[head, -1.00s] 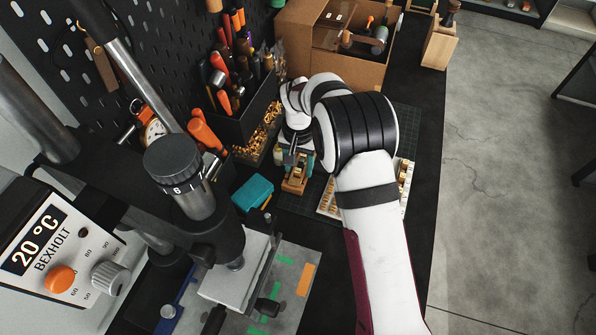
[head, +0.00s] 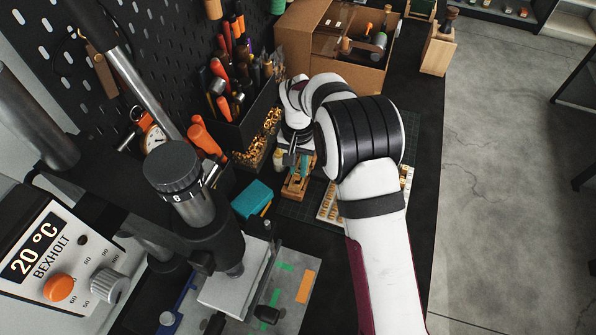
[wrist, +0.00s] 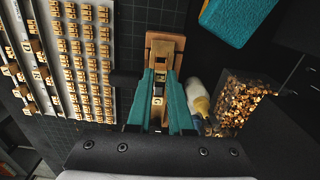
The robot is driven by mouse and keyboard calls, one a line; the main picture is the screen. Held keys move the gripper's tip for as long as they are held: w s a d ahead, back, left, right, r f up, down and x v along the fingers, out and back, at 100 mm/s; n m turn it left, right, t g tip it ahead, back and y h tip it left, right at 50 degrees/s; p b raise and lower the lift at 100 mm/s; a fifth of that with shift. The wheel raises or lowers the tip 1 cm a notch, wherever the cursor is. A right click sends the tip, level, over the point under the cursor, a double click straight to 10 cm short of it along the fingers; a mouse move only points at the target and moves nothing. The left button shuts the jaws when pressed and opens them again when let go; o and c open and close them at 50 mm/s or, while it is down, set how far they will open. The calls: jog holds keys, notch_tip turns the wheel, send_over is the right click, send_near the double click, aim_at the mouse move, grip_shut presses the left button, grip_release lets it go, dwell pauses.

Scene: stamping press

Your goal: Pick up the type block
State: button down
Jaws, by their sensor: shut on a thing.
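The type block (wrist: 158,100) is a small pale metal piece between the teal fingers of my gripper (wrist: 159,78) in the wrist view. My gripper is shut on it. The fingers hide its sides. A narrow wooden holder (wrist: 163,42) with a metal slot lies directly under and beyond the fingertips. I cannot tell whether the block still touches the holder. In the head view, my gripper (head: 299,163) is low at the wooden holder (head: 294,190), and the block is too small to make out there.
A tray of brass type (wrist: 84,60) lies left of the gripper in the wrist view. A small bottle (wrist: 198,98), a bin of brass bits (wrist: 245,100) and a teal block (wrist: 226,20) are to the right. The press (head: 205,225) stands front left in the head view.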

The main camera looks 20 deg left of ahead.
notch_tip(320, 180, up, 2)
jog(key=d+r, duration=1.1)
jog(key=shift+d+r, duration=0.2)
jog(key=shift+d, duration=0.15)
